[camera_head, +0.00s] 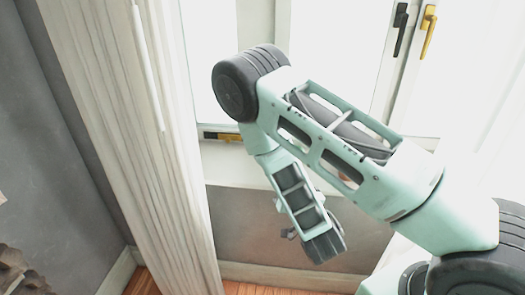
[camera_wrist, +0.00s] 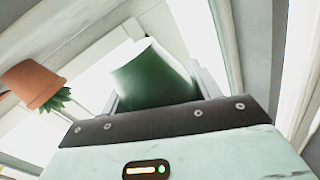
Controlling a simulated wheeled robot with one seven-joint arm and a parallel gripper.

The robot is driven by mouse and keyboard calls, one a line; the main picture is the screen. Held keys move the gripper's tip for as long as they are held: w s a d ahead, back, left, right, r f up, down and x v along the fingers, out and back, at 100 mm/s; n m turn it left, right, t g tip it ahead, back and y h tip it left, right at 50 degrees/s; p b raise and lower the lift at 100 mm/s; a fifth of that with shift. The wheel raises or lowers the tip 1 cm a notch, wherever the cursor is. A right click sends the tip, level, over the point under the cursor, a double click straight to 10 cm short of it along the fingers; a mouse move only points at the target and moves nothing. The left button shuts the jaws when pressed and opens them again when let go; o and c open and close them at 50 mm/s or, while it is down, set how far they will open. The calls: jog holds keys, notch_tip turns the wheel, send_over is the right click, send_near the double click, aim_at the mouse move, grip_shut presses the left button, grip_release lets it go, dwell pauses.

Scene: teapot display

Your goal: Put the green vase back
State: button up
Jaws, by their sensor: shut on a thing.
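The green vase (camera_wrist: 155,78) shows in the wrist view as a dark green body with a pale rim edge. It sits between the fingers of my gripper (camera_wrist: 158,88), which is shut on it. Its lower part is hidden behind the dark gripper body. In the head view my arm reaches to the left and bends down in front of the window wall. The vase cannot be made out there, and the fingers are hidden behind the wrist.
A terracotta pot (camera_wrist: 35,85) with a green plant appears at the left of the wrist view, tipped in the picture. In the head view a pale curtain (camera_head: 125,130) hangs left of my arm. Window handles (camera_head: 428,32) are at the upper right. Wooden floor (camera_head: 143,284) shows below.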

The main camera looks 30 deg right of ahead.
notch_tip(320, 180, down, 12)
jog(key=s+n+y, duration=0.2)
jog(key=s+y, duration=0.1)
jog(key=shift+d+y, duration=0.2)
jog(key=shift+y, duration=0.2)
jog(key=shift+d, duration=0.1)
jog(key=shift+r, duration=0.1)
dwell(0.8)
